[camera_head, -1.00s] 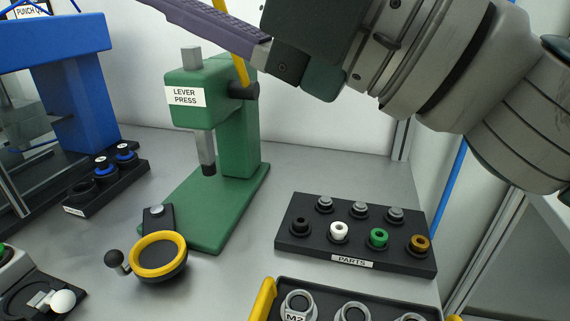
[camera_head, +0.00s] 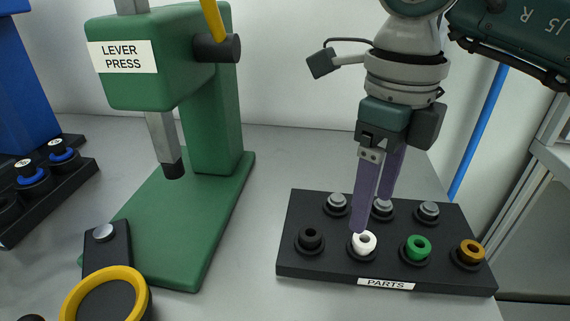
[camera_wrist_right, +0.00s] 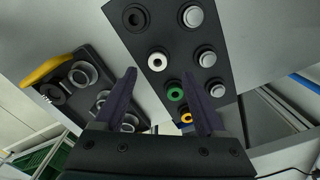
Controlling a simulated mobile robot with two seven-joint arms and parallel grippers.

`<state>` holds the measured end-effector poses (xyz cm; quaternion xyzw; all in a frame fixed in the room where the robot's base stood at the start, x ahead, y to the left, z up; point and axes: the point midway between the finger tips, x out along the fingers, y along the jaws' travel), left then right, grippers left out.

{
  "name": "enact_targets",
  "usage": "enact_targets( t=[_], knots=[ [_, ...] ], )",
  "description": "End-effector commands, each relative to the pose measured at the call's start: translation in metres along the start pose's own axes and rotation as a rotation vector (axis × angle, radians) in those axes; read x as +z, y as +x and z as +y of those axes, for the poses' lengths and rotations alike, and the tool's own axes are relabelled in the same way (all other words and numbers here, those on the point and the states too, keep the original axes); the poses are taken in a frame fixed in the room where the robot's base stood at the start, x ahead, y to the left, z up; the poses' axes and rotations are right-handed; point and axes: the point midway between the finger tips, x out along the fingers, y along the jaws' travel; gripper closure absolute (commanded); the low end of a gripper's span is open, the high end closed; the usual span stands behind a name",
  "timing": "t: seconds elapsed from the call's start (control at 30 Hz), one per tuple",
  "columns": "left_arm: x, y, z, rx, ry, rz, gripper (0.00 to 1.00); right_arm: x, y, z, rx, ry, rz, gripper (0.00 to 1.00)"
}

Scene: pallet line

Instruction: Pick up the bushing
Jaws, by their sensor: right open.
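A row of ring-shaped bushings stands along the near side of the black PARTS block (camera_head: 326,273): black (camera_head: 311,239), white (camera_head: 369,246), green (camera_head: 417,247) and brown-orange (camera_head: 470,251). The pictures do not show which one is meant. My right gripper (camera_head: 373,214) points down over the block, open and empty. One fingertip overlaps the back left of the white bushing in the head view; I cannot tell whether they touch. In the right wrist view, the white bushing (camera_wrist_right: 157,61) lies between the lines of the fingers, beyond the tips, with the green one (camera_wrist_right: 175,93) beside it. My left gripper is out of view.
Grey-topped pegs (camera_head: 428,210) form the block's back row. The green lever press (camera_head: 217,130) stands to the left, with a yellow-rimmed round dish (camera_head: 141,290) in front. A dark tray with metal rings (camera_wrist_right: 82,74) lies nearby in the wrist view. Bare bench lies between press and block.

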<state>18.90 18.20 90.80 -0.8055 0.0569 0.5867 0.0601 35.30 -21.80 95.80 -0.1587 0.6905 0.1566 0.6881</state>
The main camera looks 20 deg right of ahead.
Motion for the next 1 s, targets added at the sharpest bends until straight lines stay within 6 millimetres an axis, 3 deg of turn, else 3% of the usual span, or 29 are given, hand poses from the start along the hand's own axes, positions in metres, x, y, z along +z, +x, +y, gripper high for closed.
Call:
enact_targets(
  t=[0.4,0.7,1.0],
  knots=[
    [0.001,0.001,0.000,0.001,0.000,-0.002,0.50,0.000,0.053,0.004,0.003,0.000,-0.001,0.28],
    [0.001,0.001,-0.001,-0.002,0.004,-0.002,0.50,0.000,0.058,0.004,0.002,-0.002,-0.004,0.29],
    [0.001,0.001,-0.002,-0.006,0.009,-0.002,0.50,0.000,0.058,0.004,0.002,-0.002,-0.003,0.62]
  ],
)
